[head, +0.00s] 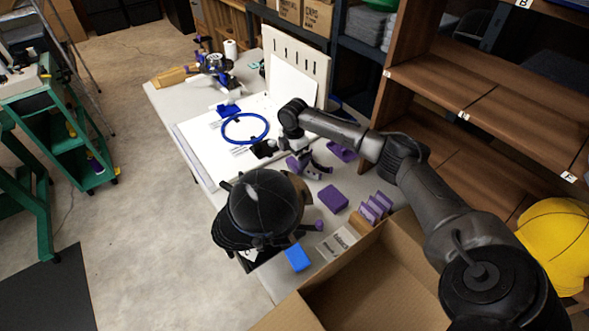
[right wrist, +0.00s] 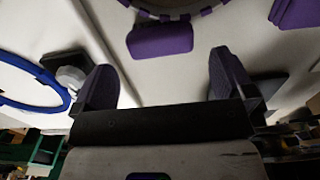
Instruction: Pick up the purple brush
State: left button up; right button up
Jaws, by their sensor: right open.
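Several purple things lie on the white table, and I cannot tell for certain which one is the brush. A flat purple block (head: 332,198) lies right of the black cap, and a small purple piece (head: 319,225) shows beside the cap. Another purple piece (head: 342,150) lies behind my right gripper. My right gripper (head: 309,171) is open and low over the table, between the blue ring and the purple pieces. In the right wrist view, a purple block (right wrist: 160,40) shows ahead of the gap between its purple-padded fingers, with nothing held. My left gripper is not in view.
A black cap (head: 265,203) and an open cardboard box (head: 370,283) stand at the near side. A purple rack (head: 375,207) and a blue block (head: 297,257) are close by. A blue ring (head: 245,128) lies left of the gripper. Wooden shelves (head: 470,95) stand right.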

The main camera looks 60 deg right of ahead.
aim_at(294, 163)
jog(key=shift+f+b, duration=1.45)
jog(key=shift+f, duration=1.45)
jog(key=shift+r, duration=0.1)
jog(key=shift+c, duration=0.8)
jog(key=c, duration=0.7)
jog(key=shift+o, duration=0.2)
notch_tip(294, 163, up, 9)
jog(key=p, duration=0.4)
jog(key=shift+r, duration=0.5)
